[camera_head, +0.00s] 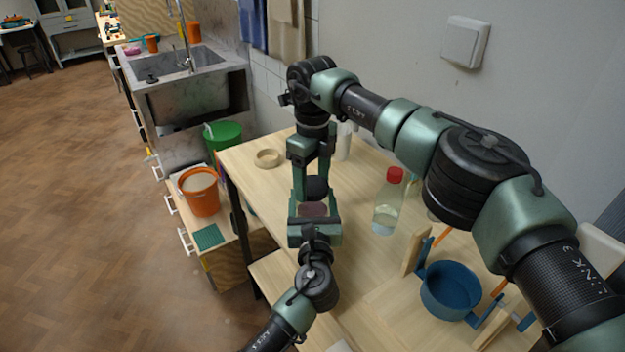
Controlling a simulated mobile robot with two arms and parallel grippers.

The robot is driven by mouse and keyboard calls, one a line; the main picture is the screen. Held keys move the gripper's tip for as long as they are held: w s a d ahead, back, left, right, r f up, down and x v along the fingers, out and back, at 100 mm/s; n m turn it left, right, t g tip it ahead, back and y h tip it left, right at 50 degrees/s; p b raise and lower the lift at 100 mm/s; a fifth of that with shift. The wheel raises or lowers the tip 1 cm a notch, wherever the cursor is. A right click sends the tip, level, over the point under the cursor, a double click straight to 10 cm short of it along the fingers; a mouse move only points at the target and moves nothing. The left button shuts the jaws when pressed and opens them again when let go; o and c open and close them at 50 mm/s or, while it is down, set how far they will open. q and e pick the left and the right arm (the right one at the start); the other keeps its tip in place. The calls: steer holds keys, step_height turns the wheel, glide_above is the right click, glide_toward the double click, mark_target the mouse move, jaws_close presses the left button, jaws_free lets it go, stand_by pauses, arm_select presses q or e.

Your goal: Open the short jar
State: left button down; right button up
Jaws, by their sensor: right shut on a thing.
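My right gripper (312,187) reaches down over the table, its fingers on either side of a dark rounded thing (317,188). It is shut on this thing, which may be the short jar's lid. Just below it in the picture is a brownish, flat-looking surface (313,210), possibly part of the short jar. My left gripper (314,212) comes up from the bottom and lies around or just in front of this surface. Whether its jaws touch anything is unclear. The grippers hide most of the jar, and I cannot tell whether the dark thing and the brownish surface touch.
A clear bottle with a red cap (388,202) stands right of the grippers on the wooden table (362,262). A blue pot (449,290) is nearer front right, beside a wooden block (411,250). A beige ring (267,158) lies back left. An orange bucket (199,193) stands lower left.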

mark_target(313, 184)
arm_select(q)
steer(key=shift+d, duration=0.1)
arm_select(e)
steer(key=n, duration=1)
steer(key=shift+n, duration=0.3)
steer(key=n, duration=0.6)
steer(key=shift+r, duration=0.1)
steer(key=n, duration=0.6)
steer(key=shift+r, duration=0.25)
steer(key=shift+r, duration=0.85)
steer(key=shift+r, duration=2)
arm_select(q)
steer(key=shift+c, duration=0.7)
jaws_free()
